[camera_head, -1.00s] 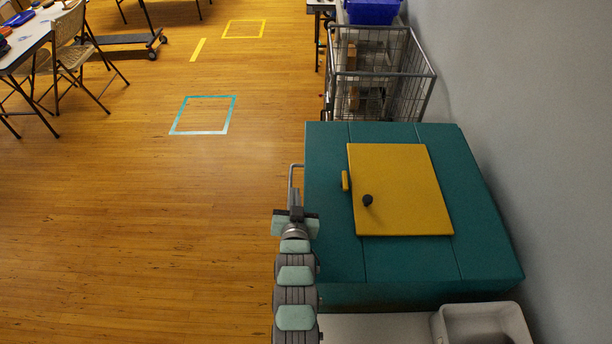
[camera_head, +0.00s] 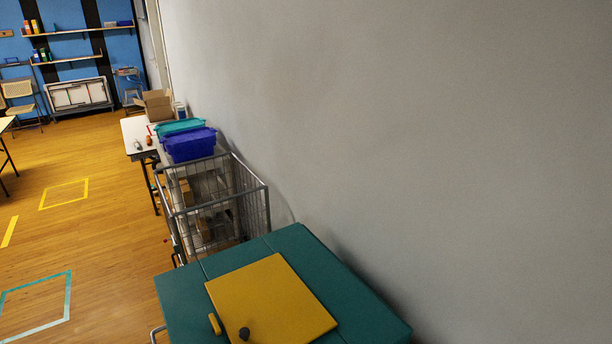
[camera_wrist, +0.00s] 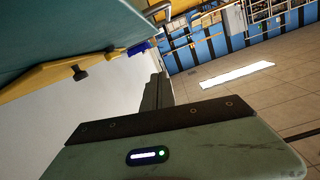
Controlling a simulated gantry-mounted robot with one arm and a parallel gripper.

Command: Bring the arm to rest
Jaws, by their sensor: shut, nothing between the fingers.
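My gripper (camera_wrist: 156,93) shows in the wrist view as dark fingers closed together beyond the pale green wrist housing, with nothing between them. The arm is outside the head view now. In the wrist view the picture is tilted, and a teal chest (camera_wrist: 60,30) fills the upper left. Its yellow lid panel (camera_wrist: 35,80) with a dark knob lies left of my fingers. I see a gap of pale wall between the panel and the fingers. The head view also shows the chest (camera_head: 352,290) and its flat yellow panel (camera_head: 270,295) at the bottom.
A wire cart (camera_head: 255,190) stands just behind the chest. Blue (camera_head: 190,145) and teal (camera_head: 180,127) bins and a cardboard box (camera_head: 157,105) are beyond it. A grey wall (camera_head: 420,130) runs close along the right. Open wooden floor (camera_head: 105,245) with taped outlines lies left.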

